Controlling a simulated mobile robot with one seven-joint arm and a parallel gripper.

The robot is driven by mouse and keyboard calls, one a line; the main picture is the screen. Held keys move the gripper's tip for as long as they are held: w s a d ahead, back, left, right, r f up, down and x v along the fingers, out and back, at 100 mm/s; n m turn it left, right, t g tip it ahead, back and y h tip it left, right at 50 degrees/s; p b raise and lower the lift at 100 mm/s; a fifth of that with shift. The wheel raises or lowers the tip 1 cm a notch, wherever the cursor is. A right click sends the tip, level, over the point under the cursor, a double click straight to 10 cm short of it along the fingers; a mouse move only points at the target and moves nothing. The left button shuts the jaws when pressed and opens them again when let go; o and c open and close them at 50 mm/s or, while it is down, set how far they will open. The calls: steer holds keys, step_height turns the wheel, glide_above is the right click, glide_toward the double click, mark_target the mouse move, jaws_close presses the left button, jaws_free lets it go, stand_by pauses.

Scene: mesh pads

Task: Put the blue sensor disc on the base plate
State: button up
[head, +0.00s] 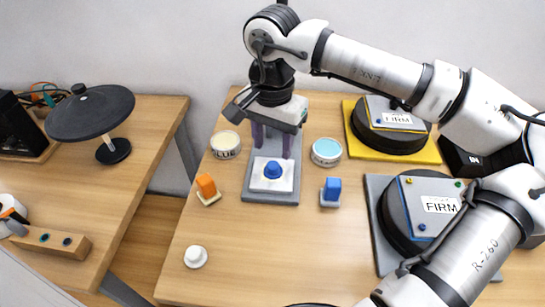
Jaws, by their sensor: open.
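A small round blue piece (272,169) with a raised knob sits on a white square pad on the grey base plate (271,198). My gripper (273,155) is directly above that piece, pointing down, with its two purplish fingers apart and nothing seen between them. A round tub with a light blue top (326,151) stands on the table to the right of the plate, apart from it. I cannot tell for sure which of these two blue round things is the sensor disc. My gripper's body hides the far part of the plate.
A cream-topped tub (225,144) and an orange block (206,187) stand left of the plate, a blue block (331,191) right. A white knob (195,257) is nearer. Black round devices rest on yellow (435,152) and grey mats (380,232). The front middle of the table is clear.

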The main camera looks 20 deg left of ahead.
mark_target(272, 165)
step_height(272, 165, up, 7)
steer(key=shift+f, duration=0.2)
steer(key=shift+c, duration=0.2)
stand_by(0.9)
